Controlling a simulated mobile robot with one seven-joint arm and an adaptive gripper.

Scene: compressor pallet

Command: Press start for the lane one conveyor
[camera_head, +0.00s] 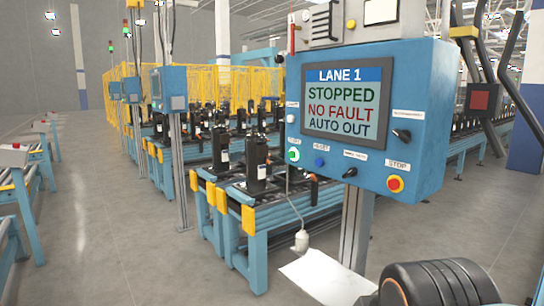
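The lane one panel is a blue box (435,120) on a grey post, in the right half of the head view. Its screen (340,100) reads LANE 1, STOPPED, NO FAULT, AUTO OUT. A green button (293,155) sits at the panel's lower left, under a small label that looks like START. A blue button (319,162) labelled RESET is right of it. My gripper is not recognisable in this view.
Black selector knobs (402,134) are on the panel. A white pendant (301,240) hangs on a cable below it. The lane conveyor (258,232) carries black compressors (257,160) behind the panel. A dark ribbed cylinder (440,283) fills the lower right. Open floor (110,240) lies left.

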